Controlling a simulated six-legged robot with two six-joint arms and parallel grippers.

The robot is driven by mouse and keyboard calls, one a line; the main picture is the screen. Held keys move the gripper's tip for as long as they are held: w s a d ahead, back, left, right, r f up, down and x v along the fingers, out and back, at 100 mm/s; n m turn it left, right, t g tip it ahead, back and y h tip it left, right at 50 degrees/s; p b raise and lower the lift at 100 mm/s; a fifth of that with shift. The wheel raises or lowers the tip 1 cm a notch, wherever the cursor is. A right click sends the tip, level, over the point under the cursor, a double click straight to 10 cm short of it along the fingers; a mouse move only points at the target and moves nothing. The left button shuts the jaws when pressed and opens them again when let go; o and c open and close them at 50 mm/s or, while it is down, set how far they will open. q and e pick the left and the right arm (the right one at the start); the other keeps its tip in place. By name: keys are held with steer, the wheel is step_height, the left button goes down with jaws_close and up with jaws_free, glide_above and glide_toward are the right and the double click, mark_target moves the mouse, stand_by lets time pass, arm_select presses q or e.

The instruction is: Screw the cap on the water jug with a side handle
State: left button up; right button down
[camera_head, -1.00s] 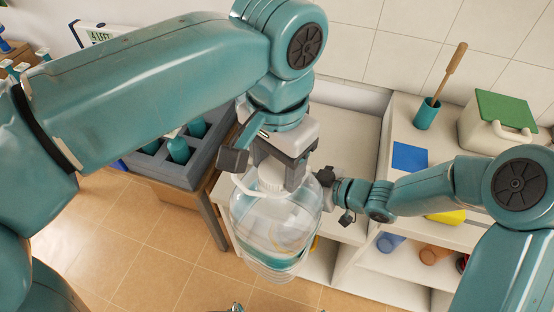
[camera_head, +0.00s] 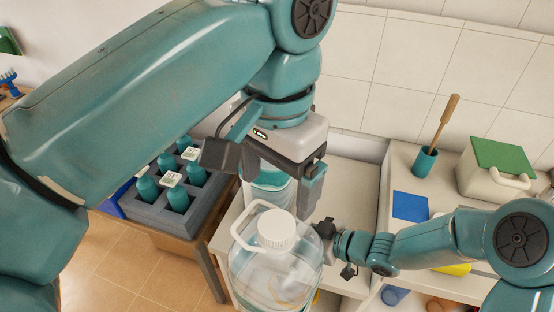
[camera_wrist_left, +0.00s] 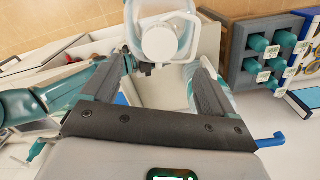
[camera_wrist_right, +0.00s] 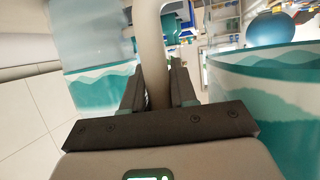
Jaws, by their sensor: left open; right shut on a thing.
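The clear water jug (camera_head: 262,275) stands upright low in the middle of the head view. Its white ribbed cap (camera_head: 277,228) sits on the neck; how tight it is cannot be told. The cap also shows in the left wrist view (camera_wrist_left: 160,43), just beyond the fingertips. My left gripper (camera_head: 266,178) is open and empty, above and behind the cap, apart from it. My right gripper (camera_head: 326,230) is at the jug's right side. In the right wrist view it is shut on the pale side handle (camera_wrist_right: 152,50).
Another teal-labelled container (camera_head: 268,192) stands behind the jug. A grey crate (camera_head: 150,213) of teal bottles is at left. A white shelf unit at right bears a teal cup (camera_head: 425,162) with a wooden-handled tool, a blue square (camera_head: 410,206) and a green-lidded box (camera_head: 495,172).

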arm_select(q)
steer(key=shift+r, duration=1.75)
